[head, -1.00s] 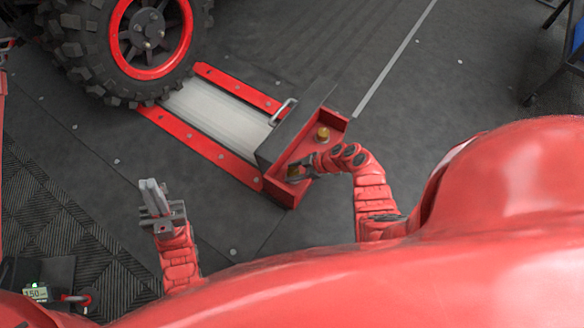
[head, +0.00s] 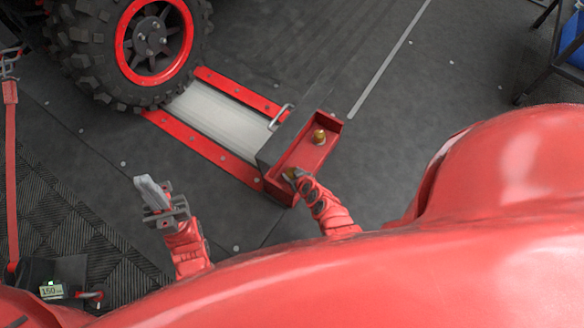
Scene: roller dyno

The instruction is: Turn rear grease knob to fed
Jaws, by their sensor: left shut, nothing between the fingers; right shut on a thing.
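A red open-topped box (head: 309,155) at the end of the roller unit holds two brass grease knobs. The far knob (head: 319,136) stands clear inside the box. The near knob (head: 290,173) is at the box's lower end, mostly hidden by my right gripper (head: 293,174), which is shut on it. I cannot tell the knob's setting or any markings. My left gripper (head: 150,190) is shut and empty over the floor, well left of the box.
A big tyre with a red rim (head: 155,40) stands at the roller's (head: 215,121) upper left end. A metal handle (head: 281,116) rises by the box. A small device with a lit display (head: 52,290) is at lower left. A dark-framed stand (head: 550,65) is at upper right.

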